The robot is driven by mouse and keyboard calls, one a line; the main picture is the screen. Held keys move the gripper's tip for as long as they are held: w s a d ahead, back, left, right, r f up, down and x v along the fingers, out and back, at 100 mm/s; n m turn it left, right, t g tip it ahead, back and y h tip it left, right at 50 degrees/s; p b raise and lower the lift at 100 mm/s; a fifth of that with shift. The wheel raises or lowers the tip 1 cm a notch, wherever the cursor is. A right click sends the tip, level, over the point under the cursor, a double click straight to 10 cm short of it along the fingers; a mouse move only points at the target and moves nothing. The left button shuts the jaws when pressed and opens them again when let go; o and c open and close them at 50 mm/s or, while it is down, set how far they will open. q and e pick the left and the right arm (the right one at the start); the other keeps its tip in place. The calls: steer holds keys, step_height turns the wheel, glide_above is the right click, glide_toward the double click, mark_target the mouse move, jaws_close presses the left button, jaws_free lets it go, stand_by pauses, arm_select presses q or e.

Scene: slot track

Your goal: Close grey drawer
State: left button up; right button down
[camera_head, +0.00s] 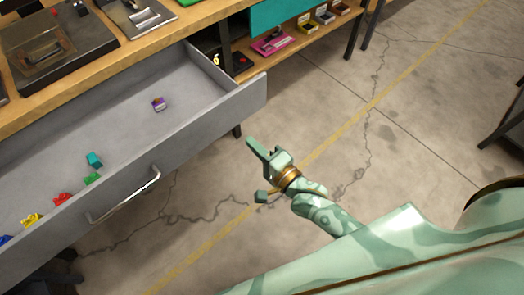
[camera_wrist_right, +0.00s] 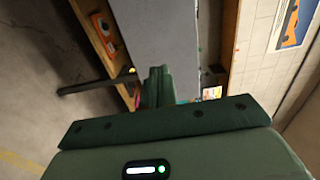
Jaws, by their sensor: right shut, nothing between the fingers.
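The grey drawer (camera_head: 185,136) is pulled out from under the wooden bench in the head view. Its front panel with a metal handle (camera_head: 124,196) faces the floor area. Several small coloured pieces lie inside, among them a purple one (camera_head: 158,104) and a teal one (camera_head: 94,160). My right gripper (camera_head: 252,146) is shut and empty, in front of the drawer's right end and apart from the handle. In the right wrist view, its shut fingers (camera_wrist_right: 158,88) point toward a grey panel (camera_wrist_right: 165,35), likely the drawer. My left gripper is not in view.
The wooden bench top (camera_head: 180,32) holds dark machines, one at the left (camera_head: 55,55). A lower shelf (camera_head: 295,42) right of the drawer carries small boxes and a pink item (camera_head: 271,42). The concrete floor (camera_head: 330,110) before the drawer is clear.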

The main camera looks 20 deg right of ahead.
mark_target(226, 119)
steer(key=b+x, duration=0.1)
steer(key=x, duration=0.2)
steer(key=b+x, duration=0.1)
steer(key=x, duration=0.3)
steer(key=shift+w+a+f+b, duration=0.1)
steer(key=shift+w+f+b, duration=0.15)
steer(key=shift+b, duration=0.05)
steer(key=shift+w+a+r, duration=0.15)
steer(key=shift+w+r, duration=0.05)
steer(key=shift+w, duration=0.25)
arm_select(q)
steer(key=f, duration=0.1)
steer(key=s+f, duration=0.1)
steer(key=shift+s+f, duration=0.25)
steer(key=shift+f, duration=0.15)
